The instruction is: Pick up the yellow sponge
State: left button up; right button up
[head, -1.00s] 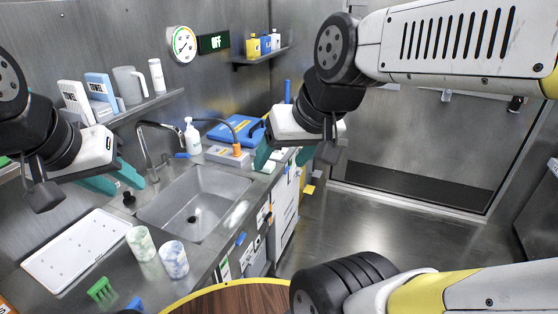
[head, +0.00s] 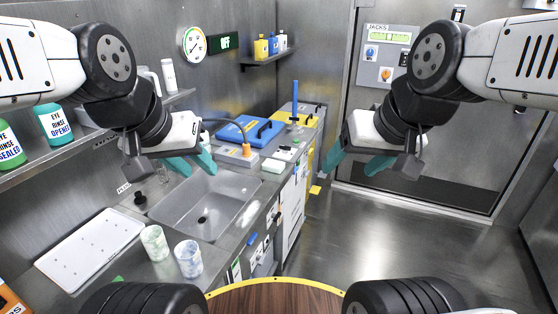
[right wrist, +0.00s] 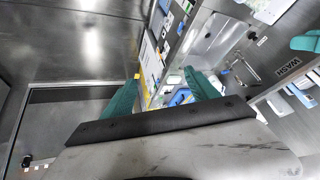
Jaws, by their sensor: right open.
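I cannot make out a yellow sponge for certain in either view. My left gripper (head: 192,165) is open, its teal fingers apart and empty above the back of the steel sink (head: 228,190). My right gripper (head: 354,168) is open and empty, in front of the metal door and to the right of the counter. In the right wrist view its two teal fingers (right wrist: 160,95) stand wide apart with nothing between them. Parts of the counter and shelf are hidden behind my left arm.
On the counter are a white tray (head: 90,247), two marbled cups (head: 155,244) (head: 188,259), a blue case (head: 247,130) and a small green-and-white block (head: 273,166). Eye rinse bottles (head: 55,124) stand on the left shelf. A round wooden top (head: 275,297) is in front. Floor at right is clear.

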aim_at(273, 166)
jog(key=u, duration=2.65)
jog(key=l+z, duration=0.1)
jog(key=z, duration=2.55)
jog(key=i+l+u, duration=0.1)
jog(key=i+l, duration=0.15)
jog(key=i+l+u, duration=0.1)
jog(key=l, duration=0.35)
jog(key=i+l+u, duration=0.1)
jog(key=i+l, duration=0.25)
jog(key=l, duration=0.05)
